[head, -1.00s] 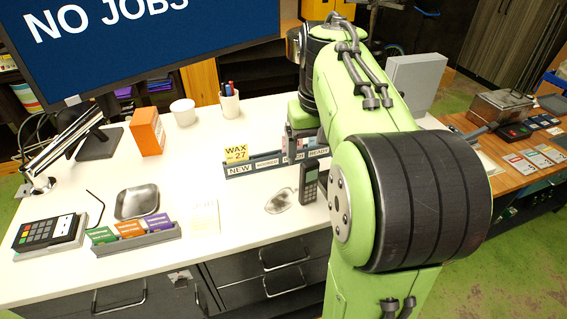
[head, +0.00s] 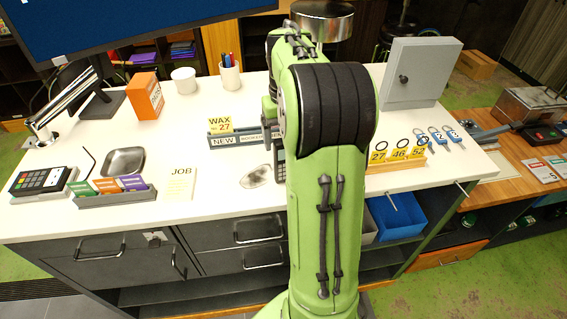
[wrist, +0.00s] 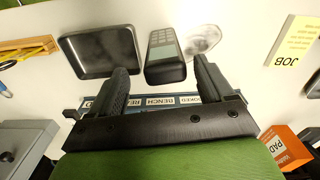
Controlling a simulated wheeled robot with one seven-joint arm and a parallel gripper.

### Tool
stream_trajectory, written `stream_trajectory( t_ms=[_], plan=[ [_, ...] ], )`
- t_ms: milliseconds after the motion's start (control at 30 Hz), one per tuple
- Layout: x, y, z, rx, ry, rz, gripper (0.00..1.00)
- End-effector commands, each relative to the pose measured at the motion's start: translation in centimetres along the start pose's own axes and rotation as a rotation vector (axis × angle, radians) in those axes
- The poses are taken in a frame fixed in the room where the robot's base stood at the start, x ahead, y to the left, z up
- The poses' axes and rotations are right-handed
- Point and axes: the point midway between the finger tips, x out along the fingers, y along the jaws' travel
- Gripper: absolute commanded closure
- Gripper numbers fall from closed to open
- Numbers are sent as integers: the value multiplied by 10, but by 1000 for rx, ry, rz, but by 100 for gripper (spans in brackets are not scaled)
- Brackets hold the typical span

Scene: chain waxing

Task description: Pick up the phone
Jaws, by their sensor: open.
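The phone is a dark handset with a keypad and a light screen. In the head view the phone (head: 279,163) stands on the white bench, mostly hidden behind my arm. In the wrist view the phone (wrist: 163,45) appears between the fingertips, its top end facing the camera. My gripper (wrist: 160,70) is open, one finger to each side of the phone in the picture. I see no contact, and the remaining gap is hard to judge.
A dark tray (wrist: 100,52) lies close left of the phone in the wrist view, and a shiny clear item (wrist: 201,40) right of it. A labelled rack (head: 238,138) stands behind the phone. Keys hang by a yellow-tagged holder (head: 397,164). A grey box (head: 418,75) stands at the back right.

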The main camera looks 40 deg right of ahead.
Motion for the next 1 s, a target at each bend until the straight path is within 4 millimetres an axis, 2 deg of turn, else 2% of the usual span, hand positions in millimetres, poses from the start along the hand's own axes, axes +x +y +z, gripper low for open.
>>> stream_trajectory(
  t_ms=[133,333,433,600,667,1000],
  plan=[
    [17,-1,0,-1,-2,-1,19],
    [53,-4,-2,-1,-2,0,19],
    [60,-4,-2,-1,1,0,19],
    [60,-4,-2,-1,2,0,19],
    [60,-4,-2,-1,2,0,27],
    [60,-4,-2,-1,2,0,78]
  ],
)
